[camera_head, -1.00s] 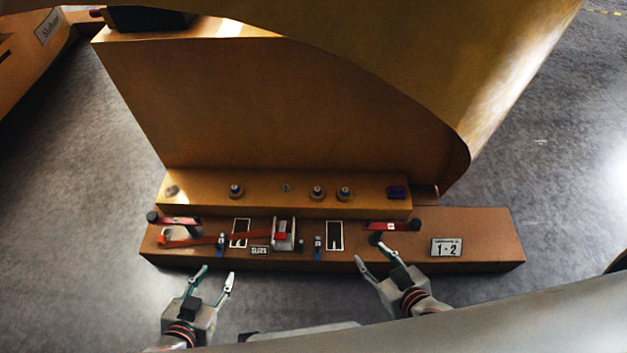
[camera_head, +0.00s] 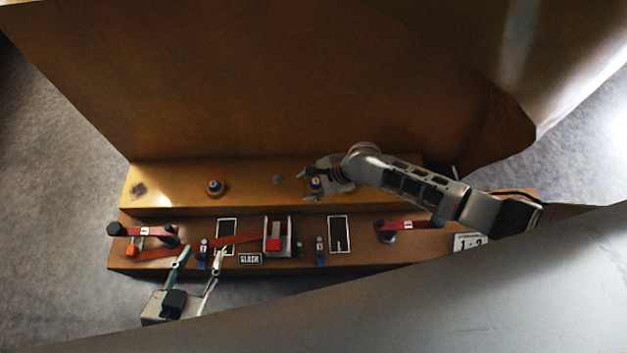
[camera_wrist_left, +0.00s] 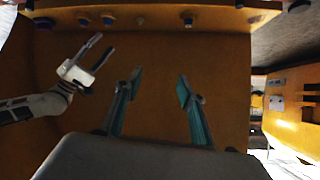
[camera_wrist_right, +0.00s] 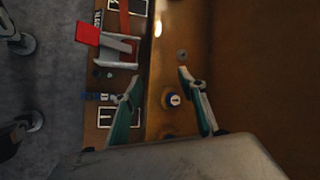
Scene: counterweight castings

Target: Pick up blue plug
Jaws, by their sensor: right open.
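A round knob-like plug with a blue ring (camera_head: 317,184) sits on the upper ledge; it shows in the right wrist view (camera_wrist_right: 172,99). My right gripper (camera_head: 307,181) is open over it, and in the right wrist view (camera_wrist_right: 160,75) the plug appears between the spread fingers. Contact cannot be told. A similar blue-ringed plug (camera_head: 216,187) stands farther left. Small blue upright pieces (camera_head: 203,252) (camera_head: 319,246) stand on the lower ledge; I cannot tell which is the task's plug. My left gripper (camera_head: 202,254) is open and empty at the lower ledge's front edge.
A grey holder with a red block (camera_head: 273,245) stands mid-ledge, between white-framed dark slots (camera_head: 338,234). Red bars (camera_head: 143,231) (camera_head: 405,225) lie at both ends. A tall brown casting wall (camera_head: 280,80) rises behind the upper ledge.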

